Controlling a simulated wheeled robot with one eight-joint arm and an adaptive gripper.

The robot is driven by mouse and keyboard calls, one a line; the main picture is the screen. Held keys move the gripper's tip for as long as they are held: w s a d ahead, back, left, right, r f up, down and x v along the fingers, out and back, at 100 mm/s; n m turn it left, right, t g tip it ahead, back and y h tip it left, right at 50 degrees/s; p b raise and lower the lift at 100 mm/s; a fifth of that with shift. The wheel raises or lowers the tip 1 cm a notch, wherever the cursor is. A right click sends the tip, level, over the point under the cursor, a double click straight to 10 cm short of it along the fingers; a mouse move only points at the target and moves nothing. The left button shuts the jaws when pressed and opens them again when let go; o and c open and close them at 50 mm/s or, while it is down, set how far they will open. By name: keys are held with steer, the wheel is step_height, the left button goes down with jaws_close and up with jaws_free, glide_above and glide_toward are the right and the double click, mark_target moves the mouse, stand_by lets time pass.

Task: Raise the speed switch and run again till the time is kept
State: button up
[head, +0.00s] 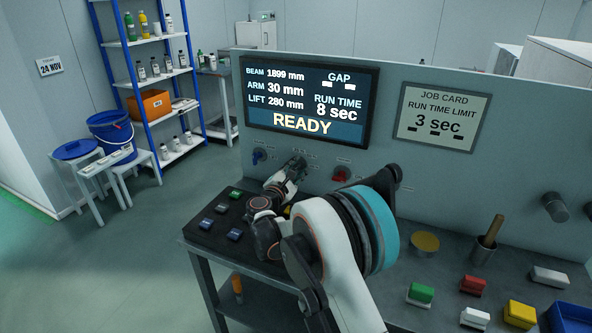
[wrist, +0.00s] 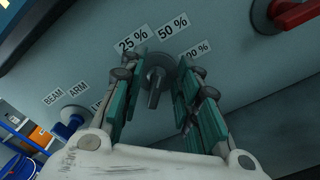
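The speed switch (wrist: 155,82) is a dark grey knob on the panel, under labels reading 25 %, 50 % and a partly covered one ending in 00 %. My gripper (wrist: 161,64) is open, with one teal-padded finger on each side of the knob. Contact with the knob is not clear. In the head view my gripper (head: 293,165) is at the panel below the screen and hides the switch. The screen (head: 312,103) reads READY, run time 8 sec, arm 30 mm. The job card (head: 442,117) gives a run time limit of 3 sec.
A blue selector knob (head: 259,156) is left of my gripper, a red knob (head: 341,174) right.

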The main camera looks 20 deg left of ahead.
steer(key=s, duration=0.8)
steer(key=s+a, duration=0.1)
steer(key=s, duration=0.3)
stand_by(0.3)
